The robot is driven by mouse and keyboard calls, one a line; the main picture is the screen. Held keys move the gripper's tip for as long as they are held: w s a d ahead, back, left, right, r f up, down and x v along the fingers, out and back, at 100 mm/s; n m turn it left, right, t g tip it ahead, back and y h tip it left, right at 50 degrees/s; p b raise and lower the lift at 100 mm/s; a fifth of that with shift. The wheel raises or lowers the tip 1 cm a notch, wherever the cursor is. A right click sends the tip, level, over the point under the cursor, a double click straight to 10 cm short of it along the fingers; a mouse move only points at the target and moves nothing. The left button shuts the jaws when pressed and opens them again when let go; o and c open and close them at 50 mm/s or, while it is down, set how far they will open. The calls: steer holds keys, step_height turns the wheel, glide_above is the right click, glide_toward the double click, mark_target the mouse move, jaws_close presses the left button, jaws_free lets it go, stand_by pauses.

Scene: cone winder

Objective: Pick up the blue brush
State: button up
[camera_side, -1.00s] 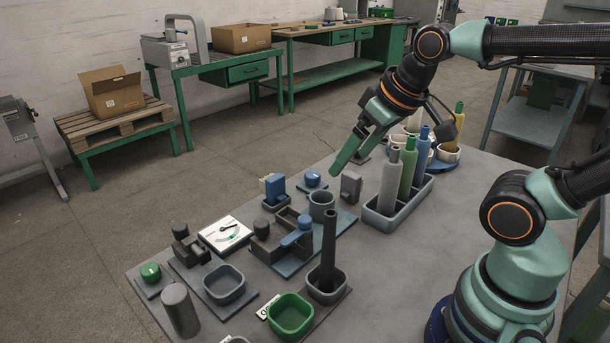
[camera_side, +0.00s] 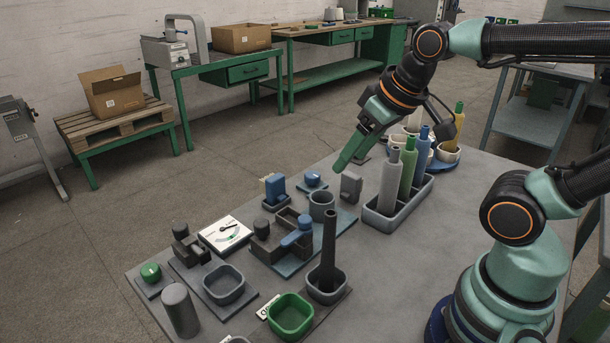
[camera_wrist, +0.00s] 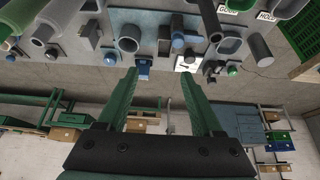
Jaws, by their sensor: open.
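A blue block-shaped piece with a pale edge, which looks like the blue brush (camera_side: 276,186), stands upright in a small grey holder near the far edge of the table. It also shows in the wrist view as a small blue piece (camera_wrist: 143,67) near the left fingertip. I cannot make out bristles clearly. My gripper (camera_side: 345,160) is above the table, right of the blue piece and apart from it. In the wrist view, my gripper (camera_wrist: 160,72) has its two green fingers spread wide with nothing held between them.
A blue knob (camera_side: 312,178) and a grey cup (camera_side: 321,205) stand close to the blue piece. A dial card (camera_side: 226,234) lies to the left. Bobbins stand in a grey tray (camera_side: 408,211) on the right. A dark rod (camera_side: 329,245) rises near the front.

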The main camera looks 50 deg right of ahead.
steer(key=w+d+r+m+g, duration=0.1)
steer(key=w+r+m, duration=0.1)
steer(key=w, duration=0.2)
steer(key=w+r+m+g, duration=0.1)
steer(key=w+r+m, duration=0.1)
steer(key=w+m, duration=0.15)
steer(key=m+g, duration=0.4)
steer(key=m, duration=0.8)
glide_above(276, 177)
step_height(276, 177, down, 12)
steer(key=shift+d+f+m, duration=0.25)
steer(key=shift+d+f, duration=0.2)
steer(key=shift+f, duration=0.25)
step_height(276, 177, down, 6)
steer(key=shift+r, duration=0.1)
steer(key=shift+w+a+f, duration=0.1)
steer(key=shift+a+f, duration=0.1)
steer(key=shift+f, duration=1.2)
steer(key=shift+a+f, duration=0.15)
steer(key=shift+f, duration=1.2)
jaws_close()
